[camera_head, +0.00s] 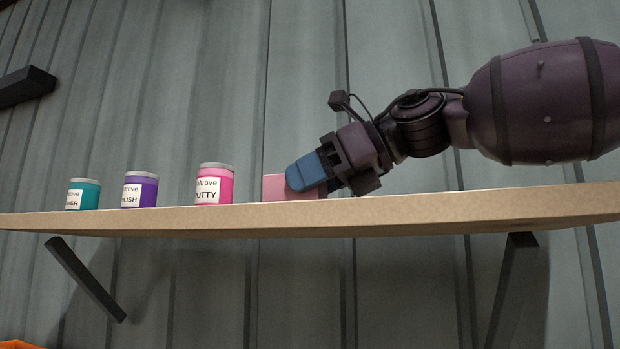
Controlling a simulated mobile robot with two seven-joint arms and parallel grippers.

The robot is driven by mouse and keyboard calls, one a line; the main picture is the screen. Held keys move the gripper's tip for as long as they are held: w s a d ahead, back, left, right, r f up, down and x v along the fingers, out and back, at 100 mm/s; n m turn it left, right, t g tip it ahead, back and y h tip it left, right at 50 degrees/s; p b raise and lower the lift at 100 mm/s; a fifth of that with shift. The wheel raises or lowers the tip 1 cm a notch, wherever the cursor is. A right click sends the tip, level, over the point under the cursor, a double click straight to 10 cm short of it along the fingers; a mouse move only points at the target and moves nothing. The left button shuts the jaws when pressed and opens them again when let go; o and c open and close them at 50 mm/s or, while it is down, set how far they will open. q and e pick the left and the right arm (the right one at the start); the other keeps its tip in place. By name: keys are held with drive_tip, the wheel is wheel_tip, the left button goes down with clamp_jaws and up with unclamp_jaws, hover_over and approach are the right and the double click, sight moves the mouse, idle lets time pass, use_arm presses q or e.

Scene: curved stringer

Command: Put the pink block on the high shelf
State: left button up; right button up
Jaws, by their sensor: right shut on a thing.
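The pink block (275,187) is at the high wooden shelf (400,215), right of the pink jar, just above or on the shelf top. The shelf's front edge hides its base, so I cannot tell whether it touches the surface. My right gripper (306,172) comes in from the right and is shut on the pink block. Its blue fingertip covers the upper middle of the block. My left gripper is not in view.
A teal jar (83,196), a purple jar (139,191) and a pink jar (214,186) stand on the shelf to the left. Dark brackets (86,279) hold the shelf against a grey panelled wall (230,80). The shelf right of my gripper looks clear.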

drive_tip(key=o, duration=0.6)
drive_tip(key=shift+f, duration=0.1)
drive_tip(key=shift+c, duration=0.2)
drive_tip(key=o, duration=0.5)
drive_tip(key=shift+c, duration=0.2)
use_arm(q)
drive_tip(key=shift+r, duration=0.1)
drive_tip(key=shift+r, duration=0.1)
use_arm(e)
drive_tip(key=b+v, duration=0.2)
drive_tip(key=v, duration=1)
drive_tip(key=shift+s+r+b, duration=0.1)
drive_tip(key=shift+r+b, duration=0.15)
drive_tip(key=shift+b, duration=0.1)
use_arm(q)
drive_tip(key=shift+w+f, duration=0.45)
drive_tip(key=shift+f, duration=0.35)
use_arm(e)
drive_tip(key=shift+a, duration=0.1)
